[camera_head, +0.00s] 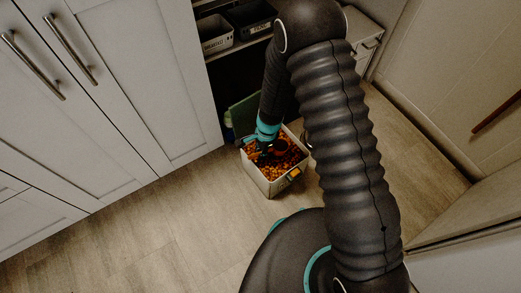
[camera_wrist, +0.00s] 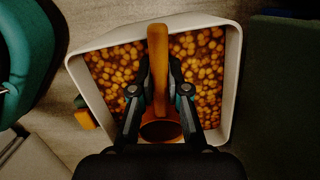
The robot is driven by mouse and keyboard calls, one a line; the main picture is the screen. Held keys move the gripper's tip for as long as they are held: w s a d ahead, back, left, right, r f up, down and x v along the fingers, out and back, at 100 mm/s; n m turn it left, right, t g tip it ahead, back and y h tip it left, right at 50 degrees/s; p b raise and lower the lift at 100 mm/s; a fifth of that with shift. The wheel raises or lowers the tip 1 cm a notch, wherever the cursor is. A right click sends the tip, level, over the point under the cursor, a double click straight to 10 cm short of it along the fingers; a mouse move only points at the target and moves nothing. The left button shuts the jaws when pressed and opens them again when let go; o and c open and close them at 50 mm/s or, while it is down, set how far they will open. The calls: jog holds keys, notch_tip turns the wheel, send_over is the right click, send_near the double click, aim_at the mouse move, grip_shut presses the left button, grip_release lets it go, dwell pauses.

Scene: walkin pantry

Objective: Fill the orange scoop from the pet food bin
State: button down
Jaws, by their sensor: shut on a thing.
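The pet food bin is a pale square bin (camera_head: 267,185) on the floor, filled with orange-brown kibble. It also shows in the wrist view (camera_wrist: 232,75), where kibble lies on both sides of my gripper. My gripper (camera_wrist: 160,75) is shut on the handle of the orange scoop (camera_wrist: 158,50), over the bin. The scoop's round cup (camera_wrist: 160,130) shows between the finger bases, with a dark inside; I cannot tell if it holds kibble. In the head view my gripper (camera_head: 264,150) is small and dark at the bin, and the scoop is mostly hidden.
A green panel (camera_head: 243,114) stands behind the bin. White cabinets (camera_head: 140,80) line the left. Shelf baskets (camera_head: 215,34) sit above and behind. An orange latch (camera_head: 294,173) is on the bin's side. Wooden floor (camera_head: 170,230) is clear in front and to the left.

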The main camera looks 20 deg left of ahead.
jog(key=shift+s+a+r+p, duration=0.25)
jog(key=shift+r+p, duration=0.25)
jog(key=shift+p, duration=1)
jog(key=shift+t+h, duration=0.7)
jog(key=shift+s+a+r, duration=0.1)
jog(key=shift+s+r, duration=0.05)
jog(key=shift+r, duration=3)
